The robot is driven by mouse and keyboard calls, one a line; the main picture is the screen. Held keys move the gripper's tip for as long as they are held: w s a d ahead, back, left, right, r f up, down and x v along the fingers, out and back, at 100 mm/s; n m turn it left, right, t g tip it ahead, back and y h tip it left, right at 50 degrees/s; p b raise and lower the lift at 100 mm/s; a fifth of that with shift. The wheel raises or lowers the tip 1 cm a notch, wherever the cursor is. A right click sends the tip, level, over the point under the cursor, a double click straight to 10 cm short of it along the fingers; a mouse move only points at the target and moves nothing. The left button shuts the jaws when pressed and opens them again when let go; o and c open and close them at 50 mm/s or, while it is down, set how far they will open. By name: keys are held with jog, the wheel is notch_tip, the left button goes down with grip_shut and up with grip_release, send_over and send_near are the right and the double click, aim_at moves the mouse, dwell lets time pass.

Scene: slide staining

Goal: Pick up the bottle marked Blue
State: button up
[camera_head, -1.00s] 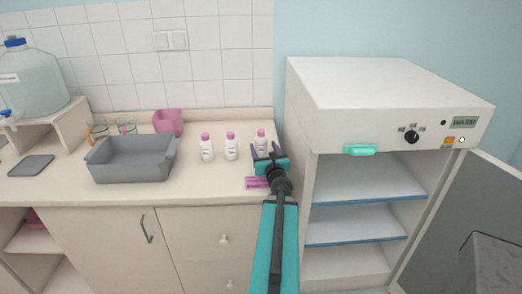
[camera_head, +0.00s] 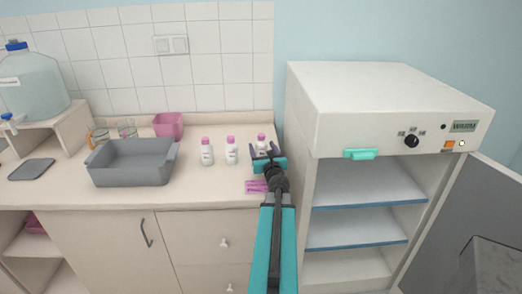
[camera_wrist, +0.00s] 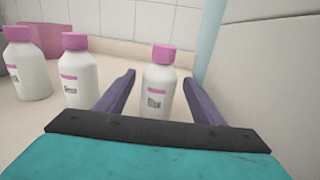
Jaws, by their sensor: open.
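Three white bottles with pink caps stand upright in a row on the counter. The right bottle (camera_head: 262,140) is partly hidden behind my gripper (camera_head: 267,152); in the wrist view this right bottle (camera_wrist: 158,85) stands between the two purple fingers of my gripper (camera_wrist: 160,95), with gaps on both sides. My gripper is open and holds nothing. The middle bottle (camera_head: 231,151) and the left bottle (camera_head: 207,152) also show in the wrist view, as the middle bottle (camera_wrist: 79,75) and the left bottle (camera_wrist: 28,68). Their label writing is too small to read, so I cannot tell which is marked Blue.
A grey basin (camera_head: 133,168), a pink container (camera_head: 168,125) and glass beakers (camera_head: 126,128) stand to the left. A pink slide box or strip (camera_head: 256,186) lies in front of my gripper. The open white warming cabinet (camera_head: 390,110) stands close on the right.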

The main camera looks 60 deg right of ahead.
aim_at(260, 141)
jog(key=shift+p+x, duration=1)
jog(key=shift+x, duration=1.55)
jog(key=c, duration=1.2)
jog(key=shift+c, duration=0.2)
jog(key=shift+r, duration=0.1)
notch_tip(260, 141, up, 10)
jog(key=p, duration=0.1)
jog(key=shift+p, duration=0.3)
